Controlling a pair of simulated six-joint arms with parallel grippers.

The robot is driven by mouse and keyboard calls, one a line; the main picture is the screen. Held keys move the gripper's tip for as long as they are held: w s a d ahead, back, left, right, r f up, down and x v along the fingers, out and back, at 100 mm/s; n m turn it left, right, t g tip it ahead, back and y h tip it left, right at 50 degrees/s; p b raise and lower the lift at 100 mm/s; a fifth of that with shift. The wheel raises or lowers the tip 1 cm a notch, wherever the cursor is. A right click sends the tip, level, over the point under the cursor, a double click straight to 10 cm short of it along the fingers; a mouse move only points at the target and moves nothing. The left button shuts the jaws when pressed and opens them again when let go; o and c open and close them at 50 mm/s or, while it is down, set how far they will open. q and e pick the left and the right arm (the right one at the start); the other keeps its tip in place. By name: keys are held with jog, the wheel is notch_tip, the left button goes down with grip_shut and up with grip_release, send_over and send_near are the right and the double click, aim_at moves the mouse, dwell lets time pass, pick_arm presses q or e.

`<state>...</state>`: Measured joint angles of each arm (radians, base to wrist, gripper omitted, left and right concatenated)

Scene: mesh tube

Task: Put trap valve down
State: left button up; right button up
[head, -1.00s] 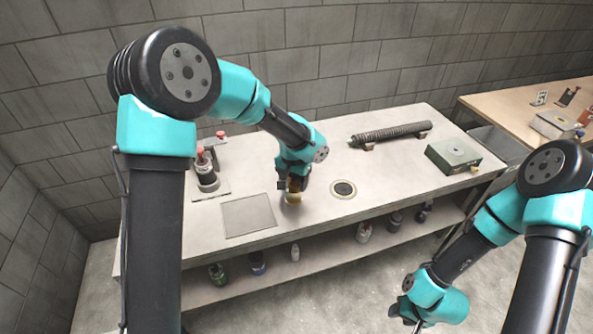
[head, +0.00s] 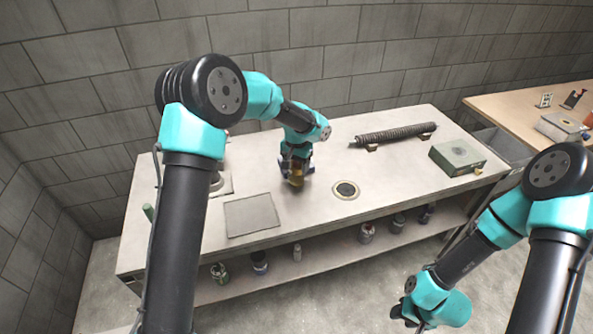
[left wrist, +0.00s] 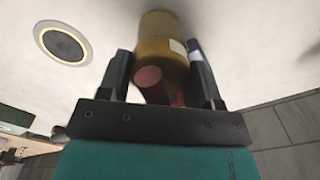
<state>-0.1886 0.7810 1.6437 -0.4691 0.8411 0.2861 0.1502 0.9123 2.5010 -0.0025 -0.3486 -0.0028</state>
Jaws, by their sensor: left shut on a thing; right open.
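The trap valve (head: 296,179) is a brass-yellow cylinder low over the bench, left of the round drain-like disc. In the left wrist view the valve (left wrist: 162,45) sits between the two dark fingers, with a red part facing the camera. My left gripper (head: 297,172) is shut on it from above. I cannot tell whether the valve's base touches the bench. My right gripper (head: 408,314) is open and empty, low in front of the bench at the right.
The round disc (head: 346,190) lies just right of the valve. A square grey plate (head: 251,215) lies to its left. A mesh tube (head: 395,133) rests at the back, and a green-grey box (head: 457,155) stands at the right. Several small containers stand on the lower shelf.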

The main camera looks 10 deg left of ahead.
pick_arm(q)
jog(key=shift+f, duration=1.35)
jog(key=shift+f, duration=0.1)
jog(key=o, duration=1.1)
notch_tip(320, 180, up, 12)
jog(key=shift+r, duration=0.1)
jog(key=shift+o, duration=0.5)
